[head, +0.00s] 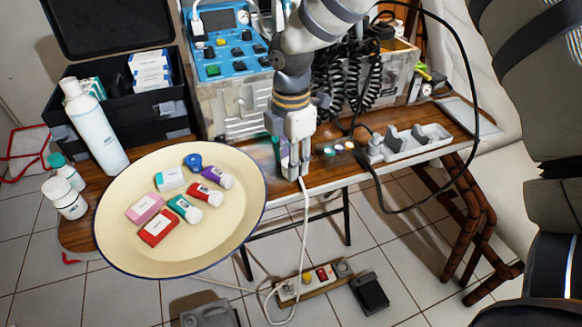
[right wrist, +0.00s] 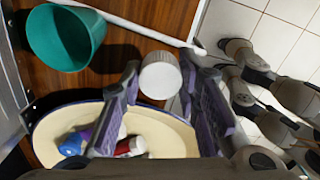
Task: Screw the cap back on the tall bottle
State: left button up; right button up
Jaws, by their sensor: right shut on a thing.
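The tall white bottle (head: 98,130) stands upright at the left end of the wooden table in the head view, beside the black case. Its narrow top is white; I cannot tell its thread clearly. My right gripper (head: 294,172) is well to the right of the bottle, low over the table beyond the plate's right rim. In the right wrist view, the fingers of my right gripper (right wrist: 165,105) are shut on a small white ribbed cap (right wrist: 160,77). The cap is hidden by the gripper in the head view. My left gripper is not in view.
A cream plate (head: 125,245) with several small bottles and boxes lies between bottle and gripper. A teal cup (right wrist: 65,38) is near the gripper. A grey holder (head: 410,143) and dangling cables lie to the right.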

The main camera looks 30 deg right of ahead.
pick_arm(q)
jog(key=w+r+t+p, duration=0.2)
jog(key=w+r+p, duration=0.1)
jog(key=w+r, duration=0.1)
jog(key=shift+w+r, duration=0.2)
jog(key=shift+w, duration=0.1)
pick_arm(e)
jog(key=s+a+r, duration=0.3)
jog(key=s+r, duration=0.6)
jog(key=s, duration=0.4)
jog(key=shift+a+r, duration=0.15)
jog(key=shift+a, duration=0.05)
